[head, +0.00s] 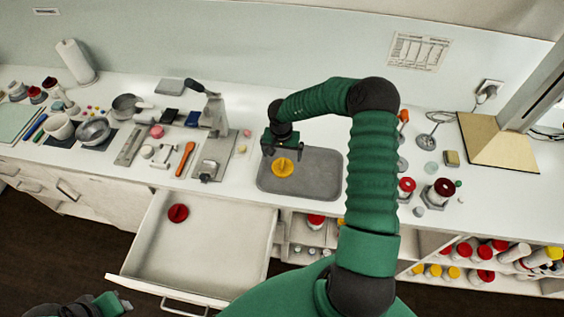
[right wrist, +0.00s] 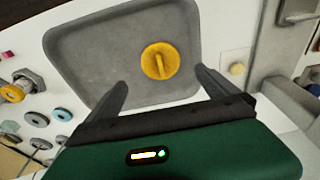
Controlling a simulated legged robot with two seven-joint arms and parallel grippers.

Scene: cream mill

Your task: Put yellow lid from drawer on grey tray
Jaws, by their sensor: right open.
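The yellow lid (head: 283,167) lies on the grey tray (head: 318,185) on the counter, toward the tray's left part in the head view. In the right wrist view the yellow lid (right wrist: 160,62) rests flat on the bare grey tray (right wrist: 85,58), its ridge handle facing up. My right gripper (head: 276,149) is above the tray's far left part. In the right wrist view its two fingers (right wrist: 162,90) are spread and empty, apart from the lid. The open drawer (head: 215,250) holds a red lid (head: 178,213).
Left of the tray stand a grey press device (head: 213,135), an orange-handled tool (head: 186,158) and several bowls. Right of it are red-topped jars (head: 440,192) and a wooden board (head: 497,145). Shelves below hold several jars. The drawer juts out in front of the counter.

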